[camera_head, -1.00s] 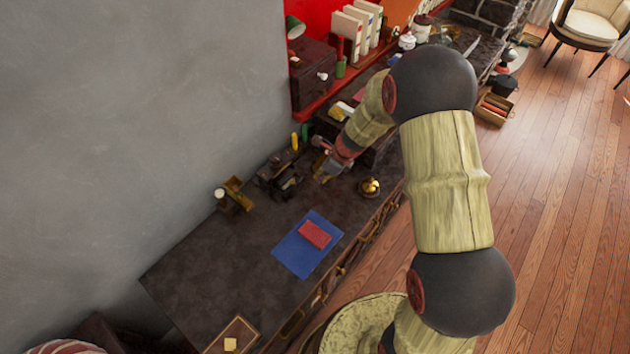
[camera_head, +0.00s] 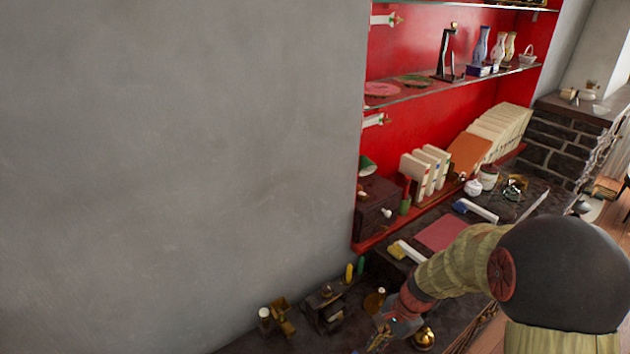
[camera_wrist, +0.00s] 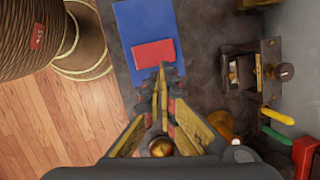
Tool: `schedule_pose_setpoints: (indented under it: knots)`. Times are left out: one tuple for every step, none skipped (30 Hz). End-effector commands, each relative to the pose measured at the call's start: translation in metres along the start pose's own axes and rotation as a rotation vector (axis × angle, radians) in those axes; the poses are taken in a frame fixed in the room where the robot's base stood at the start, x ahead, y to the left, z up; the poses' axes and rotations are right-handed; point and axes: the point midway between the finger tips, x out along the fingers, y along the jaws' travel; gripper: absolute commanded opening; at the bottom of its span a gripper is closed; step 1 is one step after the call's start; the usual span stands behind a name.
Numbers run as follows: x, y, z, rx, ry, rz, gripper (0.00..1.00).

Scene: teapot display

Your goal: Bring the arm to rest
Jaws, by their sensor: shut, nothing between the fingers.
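My gripper (camera_head: 384,336) is low in the head view, over the dark counter, at the end of my bent arm. It also shows in the wrist view (camera_wrist: 164,76), pointing toward the counter. Its fingers are together and hold nothing. In the wrist view, the fingertips appear beside the red block (camera_wrist: 153,52) on the blue mat (camera_wrist: 128,22). How high they are above it is hard to tell. A round brass item (camera_head: 424,337) lies close to the gripper in the head view.
Small brass and dark items (camera_head: 326,308) stand along the wall side of the counter. A dark cabinet (camera_head: 375,208), upright books (camera_head: 420,172) and a red shelf unit (camera_head: 435,50) rise behind. Wood floor (camera_wrist: 45,128) lies beside the counter.

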Motion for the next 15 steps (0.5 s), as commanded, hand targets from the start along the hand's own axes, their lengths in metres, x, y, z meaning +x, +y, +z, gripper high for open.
schedule_pose_setpoints:
  knots:
    - [-0.021,0.007,0.01,-0.111,0.015,0.006,0.0]
    - [-0.032,0.013,0.016,-0.181,0.022,0.015,0.0]
    - [-0.046,0.02,0.024,-0.272,0.035,0.024,0.0]
    - [-0.058,0.025,0.029,-0.339,0.046,0.032,0.0]
    - [-0.069,0.031,0.034,-0.403,0.059,0.039,0.0]
    - [-0.084,0.039,0.042,-0.488,0.075,0.049,0.0]
    - [-0.095,0.045,0.046,-0.547,0.09,0.056,0.0]
    - [-0.105,0.052,0.052,-0.604,0.104,0.064,0.0]
    - [-0.118,0.06,0.058,-0.676,0.125,0.074,0.0]
    - [-0.128,0.066,0.062,-0.727,0.142,0.081,0.0]
    - [-0.137,0.071,0.067,-0.773,0.159,0.087,0.0]
    - [-0.149,0.079,0.072,-0.831,0.185,0.095,0.0]
    - [-0.158,0.085,0.076,-0.872,0.204,0.102,0.0]
    - [-0.166,0.091,0.08,-0.908,0.224,0.107,0.0]
    - [-0.177,0.098,0.085,-0.952,0.254,0.112,0.0]
